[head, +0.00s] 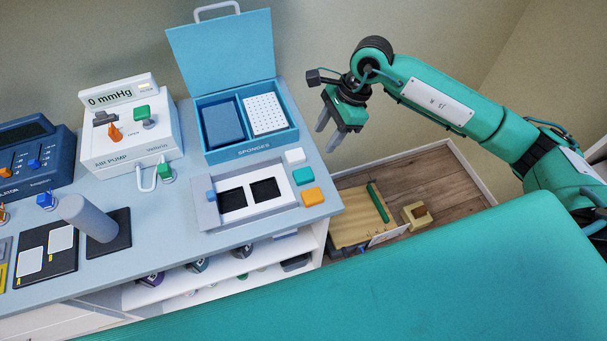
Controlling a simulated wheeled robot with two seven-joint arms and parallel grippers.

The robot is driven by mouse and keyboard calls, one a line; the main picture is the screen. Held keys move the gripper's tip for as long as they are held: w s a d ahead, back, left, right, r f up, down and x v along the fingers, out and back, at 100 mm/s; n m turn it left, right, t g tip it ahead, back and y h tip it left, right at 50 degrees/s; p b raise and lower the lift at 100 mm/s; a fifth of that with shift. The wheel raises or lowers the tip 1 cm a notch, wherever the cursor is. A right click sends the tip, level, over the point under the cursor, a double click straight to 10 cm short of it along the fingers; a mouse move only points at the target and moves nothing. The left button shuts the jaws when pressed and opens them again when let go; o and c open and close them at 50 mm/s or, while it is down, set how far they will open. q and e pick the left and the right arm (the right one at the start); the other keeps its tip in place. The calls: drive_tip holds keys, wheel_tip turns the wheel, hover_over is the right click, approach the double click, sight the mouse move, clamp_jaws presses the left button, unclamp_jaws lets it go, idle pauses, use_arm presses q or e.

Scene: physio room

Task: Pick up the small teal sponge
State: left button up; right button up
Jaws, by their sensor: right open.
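The small teal sponge (303,176) lies on the grey-blue counter near its right edge. It sits between a white sponge (294,156) behind it and an orange sponge (313,197) in front. My right gripper (333,140) hangs to the right of and behind the sponge, beyond the counter's edge. Its fingers point down, open, with nothing between them. My left gripper is not in view.
An open blue box marked sponges (252,152) stands behind, its lid (222,52) raised. A grey tray with two black pads (204,215) lies left of the sponges. An air pump (132,152) stands further left. A teal padded surface (420,280) fills the front right.

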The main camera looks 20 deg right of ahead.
drive_tip(key=p, duration=0.2)
hover_over(304, 174)
drive_tip(key=d, duration=0.3)
drive_tip(key=f, duration=0.7)
drive_tip(key=shift+w+a+f, duration=0.1)
drive_tip(key=shift+a+f, duration=0.15)
drive_tip(key=shift+f, duration=0.1)
drive_tip(key=p+x, duration=0.3)
drive_tip(key=x, duration=0.1)
drive_tip(key=shift+a+f, duration=0.1)
drive_tip(key=shift+f, duration=0.1)
drive_tip(key=shift+a+f, duration=0.1)
drive_tip(key=shift+f, duration=0.3)
drive_tip(key=shift+c, duration=0.2)
drive_tip(key=c, duration=0.7)
